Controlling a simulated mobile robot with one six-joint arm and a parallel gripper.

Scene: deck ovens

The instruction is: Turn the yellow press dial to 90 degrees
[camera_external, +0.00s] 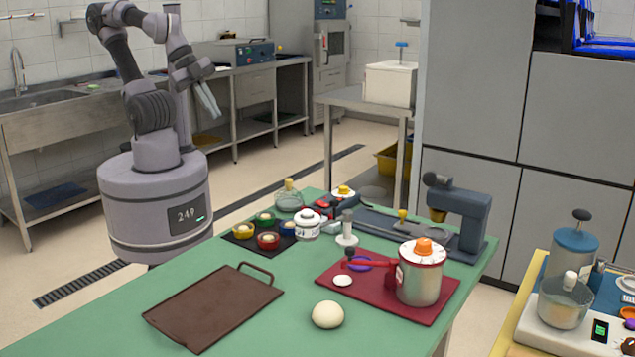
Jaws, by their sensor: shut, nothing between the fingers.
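A yellow knob (343,190) on a white round face sits at the far edge of the green table (130,312), partly crowded by a red and dark device beside it. It looks like the yellow press dial, but its markings are too small to read. My gripper (213,112) is shut and empty. It hangs in the air at upper left, pointing down and to the right, well apart from the knob and the table.
A blue-grey press-like machine (462,210) stands right of the knob. A metal pot with an orange knob (424,246) stands on a red mat (388,308).

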